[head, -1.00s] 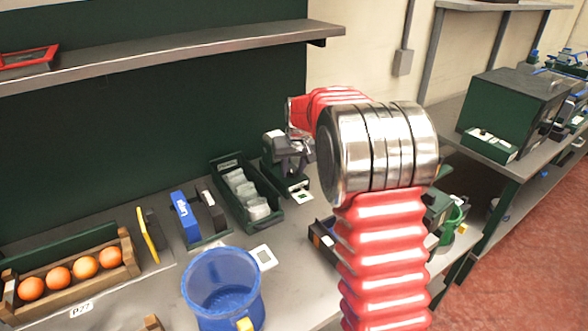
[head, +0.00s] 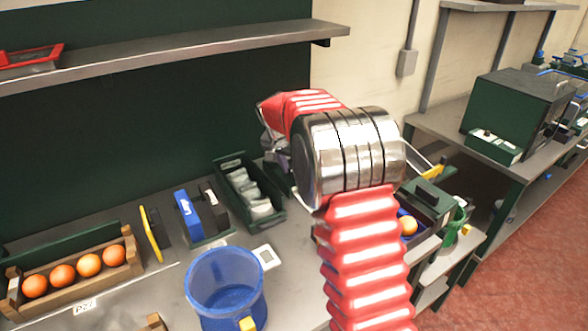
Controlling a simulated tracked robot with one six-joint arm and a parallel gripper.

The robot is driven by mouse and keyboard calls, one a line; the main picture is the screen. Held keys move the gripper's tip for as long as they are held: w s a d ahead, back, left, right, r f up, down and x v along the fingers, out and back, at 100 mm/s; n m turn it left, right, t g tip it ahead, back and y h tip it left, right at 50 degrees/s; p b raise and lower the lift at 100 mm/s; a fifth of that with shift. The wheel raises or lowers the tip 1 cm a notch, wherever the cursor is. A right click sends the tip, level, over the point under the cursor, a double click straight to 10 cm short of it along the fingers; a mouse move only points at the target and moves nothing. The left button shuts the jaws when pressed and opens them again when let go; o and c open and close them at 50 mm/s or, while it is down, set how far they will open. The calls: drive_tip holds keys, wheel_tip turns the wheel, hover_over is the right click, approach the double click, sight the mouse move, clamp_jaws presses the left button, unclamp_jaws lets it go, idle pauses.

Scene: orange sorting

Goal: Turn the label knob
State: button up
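My red arm with its silver joint fills the middle of the head view. Its far end points left and back, over a dark green device (head: 279,177) on the bench behind the long tray. A grey part of my gripper (head: 272,145) shows at the arm's far end, just above that device. Its fingertips are hidden, so I cannot tell whether it is open or touching anything. Most of the device is behind my arm, and I cannot make out a label knob.
A dark green tray (head: 222,168) with clear cups stands left of my arm. Further left are a blue-and-black device (head: 188,215), a yellow plate (head: 151,234) and a wooden crate (head: 130,252) of oranges. A blue bucket (head: 226,290) stands in front. A dark box (head: 428,207) with an orange is right.

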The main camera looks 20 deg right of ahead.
drive_tip(key=shift+w+a+m+g+h, duration=0.1)
drive_tip(key=shift+m+g+h, duration=0.1)
drive_tip(key=shift+m, duration=0.5)
drive_tip(key=shift+w+a+m+g+h, duration=0.1)
drive_tip(key=shift+m+g, duration=0.1)
drive_tip(key=shift+m, duration=0.5)
drive_tip(key=o, duration=1.1)
drive_tip(key=v, duration=1.3)
drive_tip(key=shift+a+r, duration=0.15)
drive_tip(key=shift+r, duration=0.2)
